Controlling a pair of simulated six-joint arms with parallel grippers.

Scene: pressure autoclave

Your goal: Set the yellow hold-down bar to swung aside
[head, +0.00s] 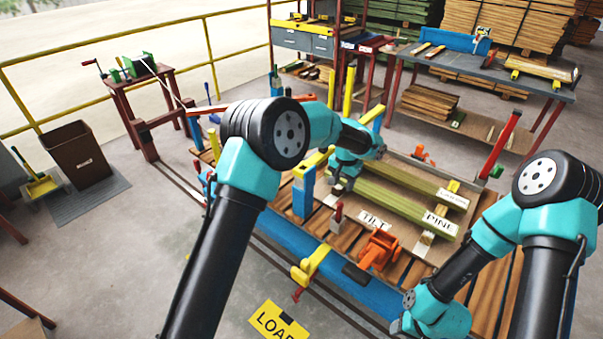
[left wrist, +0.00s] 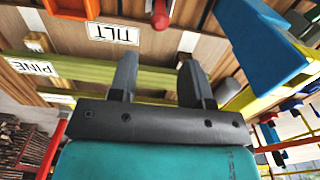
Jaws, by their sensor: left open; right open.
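A yellow bar (head: 315,161) sits across the top of a blue post (head: 303,196), just left of my left gripper. A similar yellow bar (head: 368,112) stands farther back, and a yellow arm (head: 312,265) is at the bench's front edge. I cannot tell which is the hold-down bar. My left gripper (head: 341,186) is open over the green boards. In the left wrist view its fingers (left wrist: 158,78) are apart with nothing held; the blue post (left wrist: 262,45) and yellow bar (left wrist: 240,101) are at right. My right gripper (head: 397,325) is low at the front right, its fingers mostly hidden.
Green boards (head: 385,205) lie on the bench beside the PINE label (head: 440,223) and TILT label (head: 374,222). An orange clamp (head: 379,250) and a red-handled part (head: 338,212) stand nearby. A red upright (head: 500,145) rises at the right.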

